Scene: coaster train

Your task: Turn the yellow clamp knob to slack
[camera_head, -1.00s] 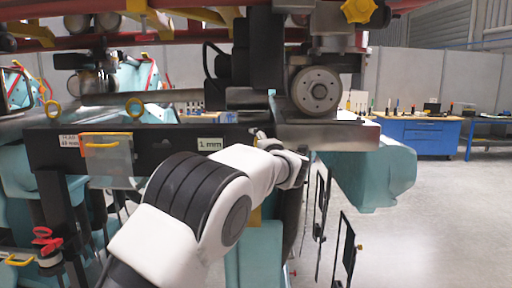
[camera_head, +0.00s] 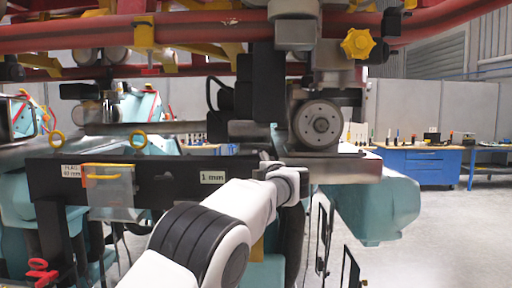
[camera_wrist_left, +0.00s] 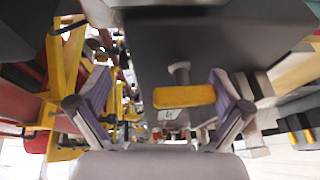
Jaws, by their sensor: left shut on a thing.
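A yellow bar-shaped knob (camera_wrist_left: 184,96) on a short grey stem stands between the two fingers of my left gripper (camera_wrist_left: 160,105) in the left wrist view. My left gripper is shut on this knob, though its contact with the left finger is not clear in the picture. In the head view my left arm reaches up to the dark beam beside the "1 mm" label; its fingers and this knob are hidden there. A yellow star-shaped knob (camera_head: 357,43) sits higher up, above the grey wheel, away from the gripper. My right gripper is not in view.
A dark beam (camera_head: 150,178) with the "1 mm" label (camera_head: 213,177) runs across in front. A round grey wheel (camera_head: 317,124) and red rails (camera_head: 200,33) are above. A teal body (camera_head: 375,205) juts out right. Open floor and a blue workbench (camera_head: 420,162) lie beyond.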

